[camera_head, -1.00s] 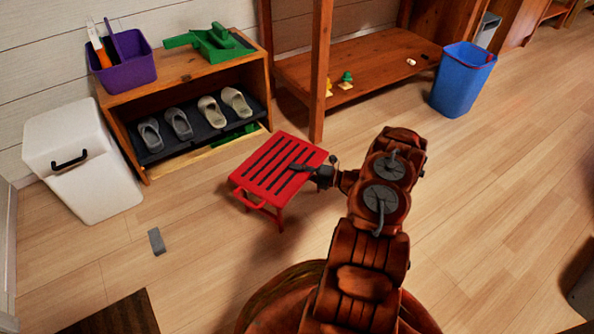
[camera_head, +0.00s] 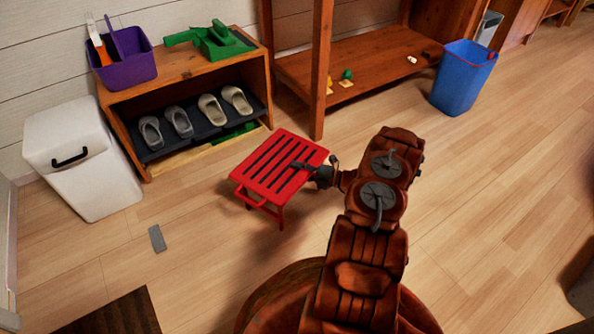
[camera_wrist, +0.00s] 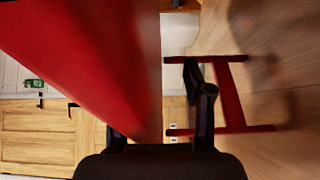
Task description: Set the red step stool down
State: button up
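The red step stool (camera_head: 277,172) has a slatted top and is roughly upright in the head view, its top slightly tilted. My gripper (camera_head: 303,166) is at the right side of its top, one dark finger over the slats. In the wrist view the red top (camera_wrist: 95,60) fills the upper left, and a red leg frame (camera_wrist: 230,95) shows at right. My gripper (camera_wrist: 160,115) has the edge of the top between its fingers and appears shut on it. The legs come down close to the floor; I cannot tell whether the feet touch it.
A wooden shoe cabinet (camera_head: 190,77) with slippers stands behind the stool, and a white bin (camera_head: 85,160) stands left. A small grey block (camera_head: 157,238) and dark mat (camera_head: 112,316) lie on the floor. A wooden post (camera_head: 320,70) rises behind. A blue bin (camera_head: 463,78) stands right. Floor around the stool is clear.

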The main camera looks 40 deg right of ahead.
jog(key=shift+s+r, duration=0.1)
jog(key=shift+r, duration=0.55)
jog(key=shift+s+d+r+p, duration=0.15)
jog(key=shift+s+d+p, duration=0.1)
jog(key=shift+p, duration=0.1)
jog(key=p+v, duration=0.4)
jog(key=v, duration=0.7)
jog(key=shift+s+d, duration=0.1)
